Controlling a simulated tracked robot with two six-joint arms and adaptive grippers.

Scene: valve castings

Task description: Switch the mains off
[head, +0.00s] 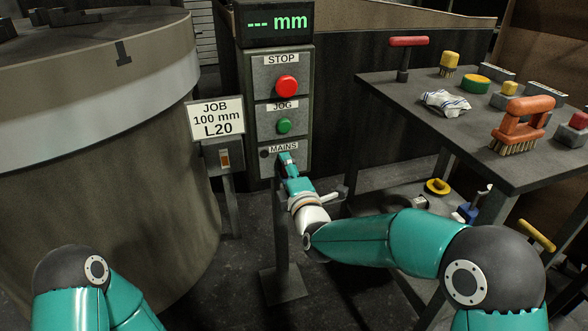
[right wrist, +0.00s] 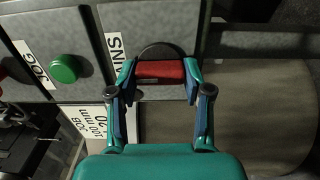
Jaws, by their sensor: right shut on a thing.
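The control panel (head: 282,105) carries a red STOP button (head: 287,86), a green JOG button (head: 284,125) and a MAINS label (head: 284,148) below them. My right gripper (head: 286,163) is at the mains switch, under that label, and hides most of it. In the right wrist view the red switch handle (right wrist: 161,70) lies level across the picture between the fingertips of my right gripper (right wrist: 160,80). The fingers are shut on it from both sides. A dark round base (right wrist: 158,50) shows behind the handle. My left gripper is out of view.
A display (head: 277,23) above the panel reads "--- mm". A job sign (head: 216,120) stands left of the panel, with a large round machine (head: 100,130) beyond. A bench (head: 450,125) with brushes and tools stands to the right, close to my right arm.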

